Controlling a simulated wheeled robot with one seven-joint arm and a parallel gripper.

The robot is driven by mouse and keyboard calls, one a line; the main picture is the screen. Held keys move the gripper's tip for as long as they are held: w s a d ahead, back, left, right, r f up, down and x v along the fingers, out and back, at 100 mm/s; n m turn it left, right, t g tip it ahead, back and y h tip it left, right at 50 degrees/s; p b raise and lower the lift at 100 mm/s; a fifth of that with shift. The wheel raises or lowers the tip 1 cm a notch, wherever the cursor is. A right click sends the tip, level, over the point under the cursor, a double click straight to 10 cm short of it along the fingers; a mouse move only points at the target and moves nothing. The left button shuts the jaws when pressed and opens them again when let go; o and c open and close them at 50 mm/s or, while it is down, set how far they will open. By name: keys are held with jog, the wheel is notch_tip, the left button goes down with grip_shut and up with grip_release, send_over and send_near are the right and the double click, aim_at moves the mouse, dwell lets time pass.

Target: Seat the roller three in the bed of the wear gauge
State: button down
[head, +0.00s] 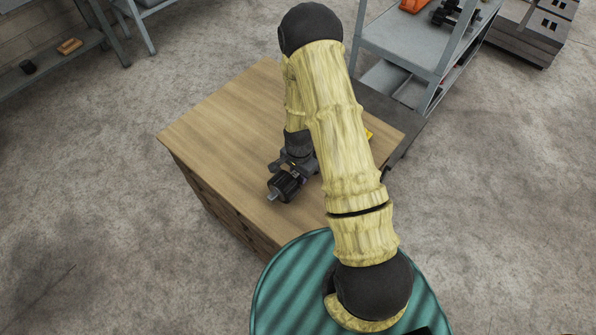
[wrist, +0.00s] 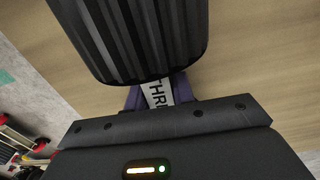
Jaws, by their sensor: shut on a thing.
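Roller three is a dark, ribbed cylinder (head: 285,186) with a short stub at its end. It shows large at the top of the wrist view (wrist: 135,38), with a white tag reading "THR" on its shaft, the rest of the word hidden. My gripper (head: 292,168) is shut on the roller's shaft and holds it over the wooden bench top; I cannot tell how high. Purple-grey finger pads show beside the tag in the wrist view (wrist: 160,97). I cannot make out the wear gauge; a small yellow piece (head: 369,134) peeks out behind my arm.
The wooden bench (head: 215,125) has bare room left of my gripper. A grey shelf unit (head: 400,45) with an orange item (head: 414,6) and dark parts (head: 452,14) stands behind it. Red and yellow items (wrist: 18,140) show at lower left of the wrist view.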

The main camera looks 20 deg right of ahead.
jog(key=shift+w+r+p, duration=0.1)
jog(key=shift+r+p, duration=0.2)
jog(key=shift+r, duration=0.35)
jog(key=shift+r, duration=0.2)
jog(key=shift+r+p, duration=1)
jog(key=shift+r, duration=0.05)
jog(key=shift+r+p, duration=0.55)
jog(key=shift+r, duration=0.15)
jog(key=shift+r+p, duration=0.75)
jog(key=shift+r, duration=0.2)
jog(key=c, duration=2)
grip_release()
grip_shut()
